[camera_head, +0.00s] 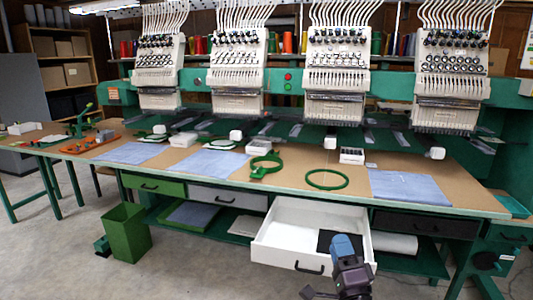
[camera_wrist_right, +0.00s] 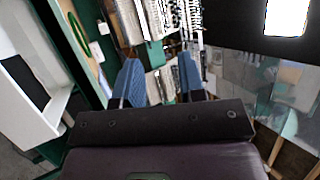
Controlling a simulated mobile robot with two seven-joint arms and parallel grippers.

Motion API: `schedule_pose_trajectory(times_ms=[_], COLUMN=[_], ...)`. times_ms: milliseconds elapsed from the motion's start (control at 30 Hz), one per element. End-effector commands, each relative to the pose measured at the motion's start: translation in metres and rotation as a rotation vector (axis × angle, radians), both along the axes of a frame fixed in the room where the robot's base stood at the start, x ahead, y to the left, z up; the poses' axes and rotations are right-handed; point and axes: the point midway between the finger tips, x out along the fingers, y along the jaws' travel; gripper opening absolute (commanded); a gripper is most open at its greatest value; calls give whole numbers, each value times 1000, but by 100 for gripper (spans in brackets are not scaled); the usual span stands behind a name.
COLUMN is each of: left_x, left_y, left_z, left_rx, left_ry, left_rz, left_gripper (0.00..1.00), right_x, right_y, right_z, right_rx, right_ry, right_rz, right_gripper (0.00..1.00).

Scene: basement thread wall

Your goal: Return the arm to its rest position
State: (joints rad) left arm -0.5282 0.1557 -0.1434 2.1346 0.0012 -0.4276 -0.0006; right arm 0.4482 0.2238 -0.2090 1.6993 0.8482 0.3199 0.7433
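My right gripper (camera_head: 343,243) shows at the bottom of the head view, pointing up with its blue fingers in front of the open white drawer's right part. In the right wrist view its two blue fingers (camera_wrist_right: 160,82) stand apart with nothing between them. The gripper is open and empty. My left gripper is not in view.
The white drawer (camera_head: 283,237) is pulled out below the long table (camera_head: 275,180), with a dark flat item (camera_head: 325,241) inside. Green hoops (camera_head: 327,179) and blue cloths (camera_head: 410,187) lie on the table. A green bin (camera_head: 126,231) stands on the floor left.

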Motion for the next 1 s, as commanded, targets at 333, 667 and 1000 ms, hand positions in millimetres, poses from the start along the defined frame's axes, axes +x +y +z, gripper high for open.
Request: schedule_pose_trajectory(times_ms=[333, 667, 1000], left_x=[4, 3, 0], left_y=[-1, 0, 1], left_z=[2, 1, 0], left_rx=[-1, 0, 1], left_ry=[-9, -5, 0], left_rz=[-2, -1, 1], left_gripper=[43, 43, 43], right_x=[-66, -185, -339], right_y=[10, -7, -59], right_z=[-76, -168, -217], right_rx=[-376, -904, -1366], right_ry=[248, 622, 1066], right_rz=[65, 190, 400], right_gripper=[37, 37, 37])
